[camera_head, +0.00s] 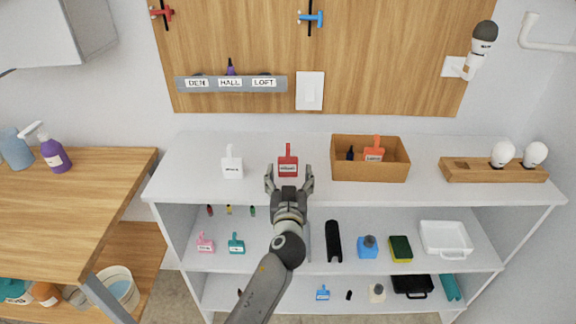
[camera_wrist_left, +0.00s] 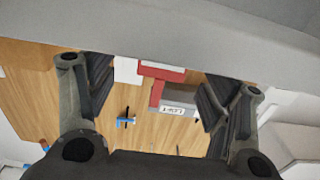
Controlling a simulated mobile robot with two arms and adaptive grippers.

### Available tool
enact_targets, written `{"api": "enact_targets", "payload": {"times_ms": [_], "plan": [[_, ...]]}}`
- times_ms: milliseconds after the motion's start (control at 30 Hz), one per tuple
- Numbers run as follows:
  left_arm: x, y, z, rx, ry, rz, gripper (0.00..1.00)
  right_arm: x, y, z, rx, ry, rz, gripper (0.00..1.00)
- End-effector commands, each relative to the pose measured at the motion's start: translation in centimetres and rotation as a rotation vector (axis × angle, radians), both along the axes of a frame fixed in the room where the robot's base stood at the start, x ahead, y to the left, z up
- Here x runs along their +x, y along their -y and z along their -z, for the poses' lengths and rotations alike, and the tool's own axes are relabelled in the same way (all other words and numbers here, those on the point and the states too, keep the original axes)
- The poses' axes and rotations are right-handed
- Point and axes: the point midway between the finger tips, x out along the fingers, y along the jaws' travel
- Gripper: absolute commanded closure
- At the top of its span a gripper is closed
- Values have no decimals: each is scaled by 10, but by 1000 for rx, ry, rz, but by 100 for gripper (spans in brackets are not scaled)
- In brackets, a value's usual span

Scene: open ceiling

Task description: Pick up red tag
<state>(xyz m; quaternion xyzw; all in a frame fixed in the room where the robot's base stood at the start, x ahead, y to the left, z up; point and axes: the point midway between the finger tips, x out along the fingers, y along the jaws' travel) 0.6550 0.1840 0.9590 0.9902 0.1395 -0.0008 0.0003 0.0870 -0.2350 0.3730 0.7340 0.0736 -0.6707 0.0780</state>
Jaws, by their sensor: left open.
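The red tag (camera_head: 288,160), with a white label and an upright handle, stands on the top of the white shelf (camera_head: 210,194). My left gripper (camera_head: 289,178) is open just in front of it, its fingers either side of the tag's lower part. In the left wrist view the red tag (camera_wrist_left: 163,72) shows upside down between the spread fingers (camera_wrist_left: 155,95), with a gap to each. I cannot tell how far the tag reaches in between them. My right gripper is in neither view.
A white tag (camera_head: 232,163) stands to the left. A brown box (camera_head: 345,172) holding an orange-red tag (camera_head: 374,151) is to the right, before a wooden bulb holder (camera_head: 480,174). A wood panel (camera_head: 390,60) with a grey labelled rack (camera_head: 232,84) is behind.

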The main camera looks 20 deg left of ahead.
Motion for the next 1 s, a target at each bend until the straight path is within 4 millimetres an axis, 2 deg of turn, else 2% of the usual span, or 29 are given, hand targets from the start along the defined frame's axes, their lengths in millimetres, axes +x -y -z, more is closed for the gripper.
{"api": "enact_targets", "payload": {"times_ms": [233,400,700,767,1000], "plan": [[27,-14,-4,4,0,-1,26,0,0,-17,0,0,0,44],[42,-17,-1,2,-1,0,26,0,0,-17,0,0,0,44],[46,-18,0,1,0,-1,26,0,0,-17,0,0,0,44],[46,-18,0,1,0,0,32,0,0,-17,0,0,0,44],[46,-18,0,1,0,0,62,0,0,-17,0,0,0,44]]}}
